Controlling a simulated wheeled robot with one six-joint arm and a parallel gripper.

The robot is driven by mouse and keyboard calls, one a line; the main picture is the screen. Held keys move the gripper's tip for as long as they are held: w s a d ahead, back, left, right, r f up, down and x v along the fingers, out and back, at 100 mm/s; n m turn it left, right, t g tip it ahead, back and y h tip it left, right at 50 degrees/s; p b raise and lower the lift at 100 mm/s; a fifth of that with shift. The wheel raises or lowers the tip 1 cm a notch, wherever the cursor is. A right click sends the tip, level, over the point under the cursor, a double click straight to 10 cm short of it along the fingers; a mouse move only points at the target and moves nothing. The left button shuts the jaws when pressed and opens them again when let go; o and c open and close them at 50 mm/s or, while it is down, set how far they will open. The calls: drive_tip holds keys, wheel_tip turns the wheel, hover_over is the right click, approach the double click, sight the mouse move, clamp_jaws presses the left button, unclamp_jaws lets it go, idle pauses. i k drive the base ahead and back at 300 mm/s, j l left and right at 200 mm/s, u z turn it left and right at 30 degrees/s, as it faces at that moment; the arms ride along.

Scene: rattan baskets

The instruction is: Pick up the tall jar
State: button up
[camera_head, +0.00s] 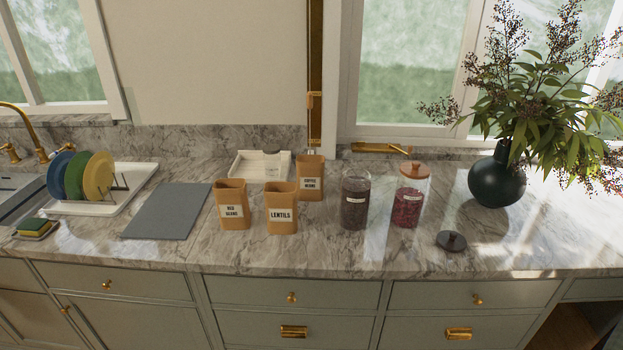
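Two glass jars stand upright on the marble counter. The open jar (354,205) holds dark contents and has a pale label. To its right, the other jar (406,208) holds deep red contents and wears an orange-brown lid (414,169). The two look close in height; the lidded one reaches slightly higher in the picture. A loose dark round lid (452,241) with a knob lies at the front right of them. My gripper is not in view.
Orange canisters for red beans (231,215), lentils (281,222) and coffee beans (310,187) stand left of the jars. A dark vase (496,180) with spreading branches stands at right. A grey board (167,211) and plate rack (124,196) lie left.

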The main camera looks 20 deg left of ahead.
sight(356, 188)
drive_tip(key=i+j+u, duration=0.25)
drive_tip(key=i, duration=0.3)
drive_tip(key=i+j+u, duration=0.25)
drive_tip(key=i, duration=0.3)
